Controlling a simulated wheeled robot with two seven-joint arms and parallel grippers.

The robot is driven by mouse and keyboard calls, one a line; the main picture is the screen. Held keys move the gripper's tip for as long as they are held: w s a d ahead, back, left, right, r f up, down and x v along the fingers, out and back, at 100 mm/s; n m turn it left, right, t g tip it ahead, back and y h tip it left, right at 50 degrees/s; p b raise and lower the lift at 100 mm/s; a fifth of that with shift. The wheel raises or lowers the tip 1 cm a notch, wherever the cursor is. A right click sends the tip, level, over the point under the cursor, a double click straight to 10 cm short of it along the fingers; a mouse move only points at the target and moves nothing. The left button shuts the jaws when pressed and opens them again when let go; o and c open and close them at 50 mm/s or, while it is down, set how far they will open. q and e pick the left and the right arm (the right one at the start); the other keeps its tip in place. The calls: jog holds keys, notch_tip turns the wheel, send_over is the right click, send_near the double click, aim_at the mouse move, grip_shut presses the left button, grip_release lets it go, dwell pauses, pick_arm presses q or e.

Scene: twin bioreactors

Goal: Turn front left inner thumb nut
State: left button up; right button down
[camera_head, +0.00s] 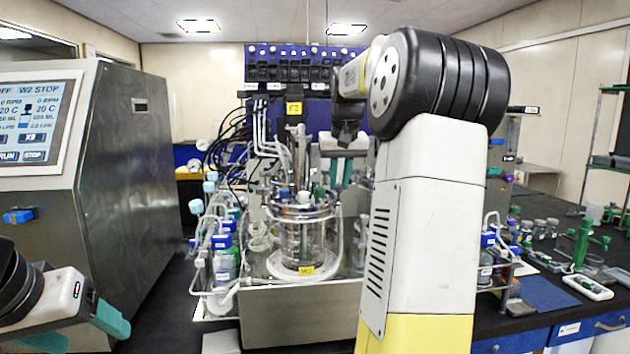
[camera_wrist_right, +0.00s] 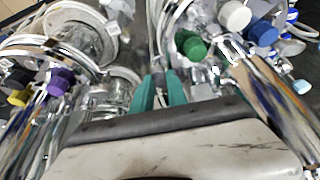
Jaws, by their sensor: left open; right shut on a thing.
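A glass vessel (camera_head: 302,240) with a crowded steel lid stands in the middle of the head view, on a steel stand. My right gripper (camera_head: 343,185) points down beside the vessel's upper right side. In the right wrist view its teal fingers (camera_wrist_right: 160,82) are close together, between two crowded vessel tops. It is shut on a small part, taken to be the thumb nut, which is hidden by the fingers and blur. My left gripper (camera_head: 82,335) is low at the left edge, open and empty, with its teal fingers apart.
A steel cabinet with a screen (camera_head: 36,115) stands at the left. Bottles (camera_head: 222,262) and tubing crowd the vessel's left side. My right arm hides much of the right side. A dark bench with green labware (camera_head: 583,243) lies at the right.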

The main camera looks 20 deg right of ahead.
jog(key=shift+a+m+h, duration=0.1)
jog(key=shift+m+h, duration=0.3)
jog(key=shift+m, duration=0.7)
jog(key=c, duration=1.3)
grip_release()
jog(key=v, duration=0.8)
jog(key=shift+w, duration=0.15)
